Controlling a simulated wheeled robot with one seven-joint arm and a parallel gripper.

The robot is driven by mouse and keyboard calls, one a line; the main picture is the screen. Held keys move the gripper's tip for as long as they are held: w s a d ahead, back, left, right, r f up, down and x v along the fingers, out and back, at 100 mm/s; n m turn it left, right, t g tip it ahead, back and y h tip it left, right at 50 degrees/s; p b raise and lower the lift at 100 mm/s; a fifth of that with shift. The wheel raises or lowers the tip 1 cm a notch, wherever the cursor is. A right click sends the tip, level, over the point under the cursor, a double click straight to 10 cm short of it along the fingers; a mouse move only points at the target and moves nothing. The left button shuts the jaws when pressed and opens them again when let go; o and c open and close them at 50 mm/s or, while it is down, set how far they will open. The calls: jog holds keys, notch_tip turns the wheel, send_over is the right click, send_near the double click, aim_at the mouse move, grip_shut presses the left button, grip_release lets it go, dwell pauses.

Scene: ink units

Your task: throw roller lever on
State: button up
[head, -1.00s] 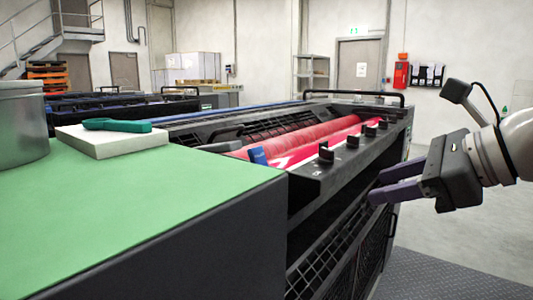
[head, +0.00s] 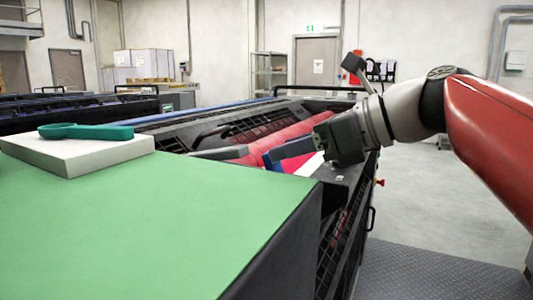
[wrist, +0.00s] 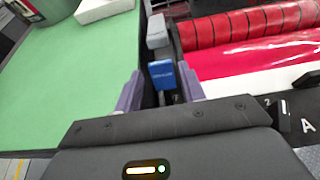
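The roller lever has a blue handle (wrist: 162,75) with small lettering too small to read. In the wrist view it stands between the two purple-grey fingers of my gripper (wrist: 159,72), with a gap visible on both sides. In the head view my gripper (head: 232,154) reaches left over the near end of the press, fingers apart. Only a little of the blue lever (head: 271,163) shows there, beside the nearer finger. The gripper is open and not closed on the lever. The lever's base is hidden.
Red rollers (wrist: 245,32) lie right of the lever, and a grey block (wrist: 157,30) stands just beyond it. A green-topped surface (head: 180,220) is on the left, with a white block (head: 75,153) and a green tool (head: 86,131).

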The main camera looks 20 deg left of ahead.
jog(key=shift+x, duration=2.1)
grip_shut()
